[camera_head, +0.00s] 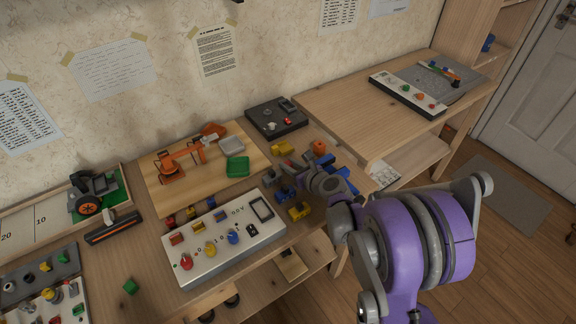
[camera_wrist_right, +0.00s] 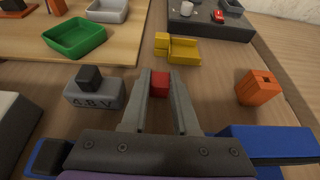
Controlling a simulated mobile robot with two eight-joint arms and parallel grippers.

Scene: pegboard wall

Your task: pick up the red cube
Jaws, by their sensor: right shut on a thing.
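The red cube (camera_wrist_right: 160,86) sits between the fingertips of my right gripper (camera_wrist_right: 161,84) in the right wrist view. The two grey fingers are closed against its sides, low over the wooden table. In the head view my right gripper (camera_head: 291,172) reaches in over the table from the right, and its wrist hides most of the area around it. I cannot tell whether the cube touches the table. My left gripper is not in view.
Close by are a yellow block piece (camera_wrist_right: 178,48), an orange block with a hole (camera_wrist_right: 260,88) and a grey block with a black cube on it (camera_wrist_right: 95,90). A green tray (camera_wrist_right: 75,37) lies beyond. A white control panel (camera_head: 222,243) stands at the front.

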